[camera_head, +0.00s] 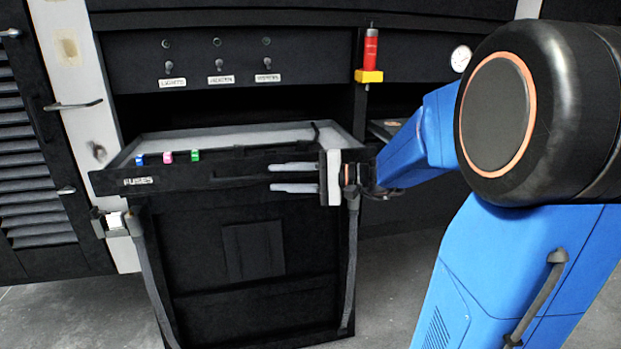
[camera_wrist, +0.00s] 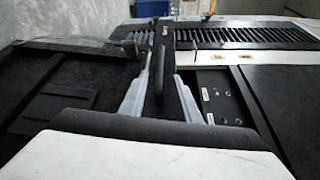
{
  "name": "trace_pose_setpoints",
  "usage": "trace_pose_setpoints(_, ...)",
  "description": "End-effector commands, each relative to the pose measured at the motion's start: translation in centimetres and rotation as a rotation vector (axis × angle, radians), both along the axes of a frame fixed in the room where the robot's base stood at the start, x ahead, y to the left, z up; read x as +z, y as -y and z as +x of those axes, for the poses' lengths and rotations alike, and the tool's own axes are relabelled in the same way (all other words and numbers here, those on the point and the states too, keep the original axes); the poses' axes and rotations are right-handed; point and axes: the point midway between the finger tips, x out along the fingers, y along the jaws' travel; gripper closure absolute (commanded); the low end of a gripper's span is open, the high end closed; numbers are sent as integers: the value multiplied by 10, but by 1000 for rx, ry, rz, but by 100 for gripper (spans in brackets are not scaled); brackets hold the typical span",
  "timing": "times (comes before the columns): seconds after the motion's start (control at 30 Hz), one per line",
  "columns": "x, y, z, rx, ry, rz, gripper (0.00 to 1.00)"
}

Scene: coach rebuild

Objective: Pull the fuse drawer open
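The fuse drawer (camera_head: 225,176), labelled FUSES, stands out from the cabinet in the head view, with its pale inner floor showing. Blue, pink and green fuses (camera_head: 168,157) sit along its front edge. My gripper (camera_head: 271,177) comes from the right, its two silver fingers apart in front of the drawer's right half. In the wrist view a dark loop handle (camera_wrist: 159,77) lies between the open fingers, with a gap visible at least on the right side. Whether a finger touches the handle is unclear. The handle is hard to make out in the head view.
Above the drawer is a panel with several labelled switches (camera_head: 219,67). A red cylinder (camera_head: 370,48) in a yellow holder is at upper right, near a round gauge (camera_head: 460,58). A louvred door (camera_head: 32,170) stands at left. Bare floor (camera_head: 385,290) shows at lower right.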

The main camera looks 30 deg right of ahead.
Motion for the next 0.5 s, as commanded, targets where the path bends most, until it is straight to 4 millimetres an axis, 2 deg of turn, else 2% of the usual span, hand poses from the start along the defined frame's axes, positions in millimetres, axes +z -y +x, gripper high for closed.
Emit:
trace_pose_setpoints(0.2, 3, 25, -16, -4, 1, -1, 70)
trace_pose_setpoints(0.5, 5, 50, -35, -2, 0, 0, 70)
